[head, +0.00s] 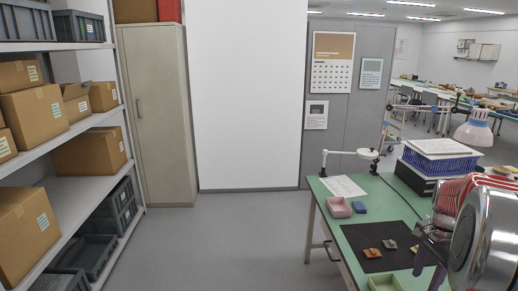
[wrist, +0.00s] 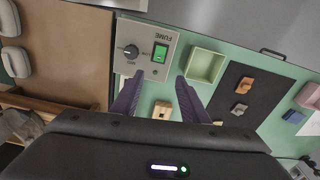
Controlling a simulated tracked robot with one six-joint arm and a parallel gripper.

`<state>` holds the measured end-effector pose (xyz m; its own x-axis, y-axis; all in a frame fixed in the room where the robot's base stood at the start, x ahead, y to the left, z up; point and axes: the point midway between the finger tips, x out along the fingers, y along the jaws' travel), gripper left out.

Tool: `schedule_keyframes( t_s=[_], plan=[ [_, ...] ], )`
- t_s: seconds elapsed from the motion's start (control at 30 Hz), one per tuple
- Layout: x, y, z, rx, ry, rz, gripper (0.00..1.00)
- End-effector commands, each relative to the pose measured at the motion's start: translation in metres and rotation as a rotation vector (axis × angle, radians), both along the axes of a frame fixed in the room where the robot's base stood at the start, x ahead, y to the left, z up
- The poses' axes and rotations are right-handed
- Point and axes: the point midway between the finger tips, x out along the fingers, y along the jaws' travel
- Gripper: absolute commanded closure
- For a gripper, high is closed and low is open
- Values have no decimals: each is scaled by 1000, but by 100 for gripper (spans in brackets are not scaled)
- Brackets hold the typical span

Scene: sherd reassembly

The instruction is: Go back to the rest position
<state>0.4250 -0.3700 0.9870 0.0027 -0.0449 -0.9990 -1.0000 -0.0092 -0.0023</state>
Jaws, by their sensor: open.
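My gripper (wrist: 158,92) is open, its two purple fingers spread apart over the green table. It also shows at the right edge of the head view (head: 429,268), beside the black mat. A small tan piece (wrist: 162,110) shows between the fingers in the wrist view; the fingers do not appear to touch it. In the head view, the mat (head: 355,238) bears a sherd at left (head: 373,253), one in the middle (head: 390,244) and one at right (head: 414,249).
A pale green tray (wrist: 205,66) stands beside a fume control box (wrist: 147,48) with a green switch. A pink tray (head: 337,207) and a blue block (head: 360,208) stand behind the mat. A lamp (head: 366,153) and a blue basket (head: 440,160) stand further back. Shelves line the left; floor between is clear.

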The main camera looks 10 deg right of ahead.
Motion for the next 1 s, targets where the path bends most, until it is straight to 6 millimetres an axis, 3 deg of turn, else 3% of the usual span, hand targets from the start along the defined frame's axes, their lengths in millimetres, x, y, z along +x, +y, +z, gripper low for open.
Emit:
schedule_keyframes(
  t_s=[0.23, 0.47, 1.0],
  plan=[
    [-15, 15, -19, 23, 24, 185, 59],
    [-27, 51, -11, 15, 15, 386, 59],
    [-51, 179, 32, -83, -53, 906, 59]
  ],
)
